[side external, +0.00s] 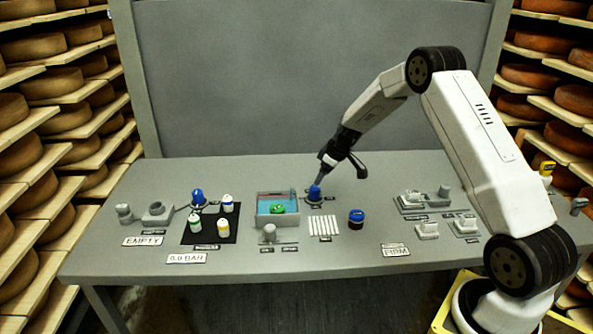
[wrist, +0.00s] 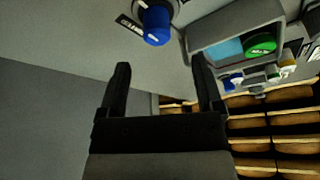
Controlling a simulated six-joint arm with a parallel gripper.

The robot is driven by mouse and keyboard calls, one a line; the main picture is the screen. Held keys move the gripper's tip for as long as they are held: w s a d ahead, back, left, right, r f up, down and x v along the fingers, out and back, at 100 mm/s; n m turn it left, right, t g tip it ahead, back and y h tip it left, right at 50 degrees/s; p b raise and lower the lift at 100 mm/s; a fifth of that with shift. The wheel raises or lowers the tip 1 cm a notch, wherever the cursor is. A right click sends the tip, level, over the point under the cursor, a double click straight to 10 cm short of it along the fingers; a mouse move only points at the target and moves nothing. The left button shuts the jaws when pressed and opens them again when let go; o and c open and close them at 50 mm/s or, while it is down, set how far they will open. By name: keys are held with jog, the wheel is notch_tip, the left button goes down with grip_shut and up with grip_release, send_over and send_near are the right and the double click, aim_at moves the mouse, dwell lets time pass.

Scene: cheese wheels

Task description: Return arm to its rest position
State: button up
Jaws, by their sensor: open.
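My gripper (side external: 322,171) is low over the middle of the table, just above and beside a blue-capped knob (side external: 314,193). In the wrist view my gripper (wrist: 160,82) has its two dark fingers spread apart with nothing between them. The blue knob (wrist: 155,24) shows there at the top, beyond the fingertips. My arm reaches from its base at the right, up and across to the left, bent at the elbow.
The grey table (side external: 350,262) holds an open box (side external: 278,220) with a green item inside, a black mat (side external: 207,238) with several small bottles, and a dark jar with a red band (side external: 356,218). Grey fixtures (side external: 428,231) stand at the right. A grey panel (side external: 240,80) rises behind.

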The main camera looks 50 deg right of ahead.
jog(key=s+a+r+m+g, duration=0.1)
jog(key=s+a+r, duration=0.2)
jog(key=s+a, duration=0.9)
jog(key=s+a+r+m+h, duration=0.1)
jog(key=s+a+r, duration=0.3)
jog(key=s+a, duration=0.8)
jog(key=shift+a+g, duration=0.15)
jog(key=shift+g, duration=0.25)
